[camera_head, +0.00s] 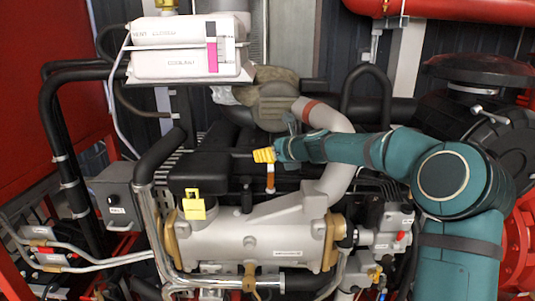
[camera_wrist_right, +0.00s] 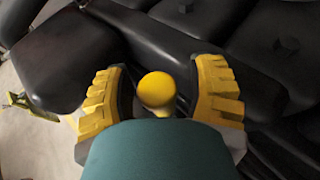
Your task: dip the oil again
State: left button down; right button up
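The dipstick's round yellow knob (camera_wrist_right: 157,90) shows in the right wrist view, between the two yellow fingers of my right gripper (camera_wrist_right: 160,95). A gap shows on each side of the knob, so the fingers are open around it and not touching it. In the head view my right gripper (camera_head: 264,155) is above the engine, reaching in from the right. A thin orange and white upright piece (camera_head: 270,180) shows just below it; the gripper hides the top. My left gripper is not in view.
The grey engine body (camera_head: 255,240) lies below, with a yellow tag (camera_head: 195,206) at its left. A black cover (camera_head: 210,170) stands behind. A white coolant tank (camera_head: 190,62) hangs above. A grey curved pipe (camera_head: 340,150) rises close to my right arm.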

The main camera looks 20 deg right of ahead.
jog(key=v, duration=1.1)
jog(key=shift+s, duration=0.2)
jog(key=shift+d, duration=0.1)
dwell(0.3)
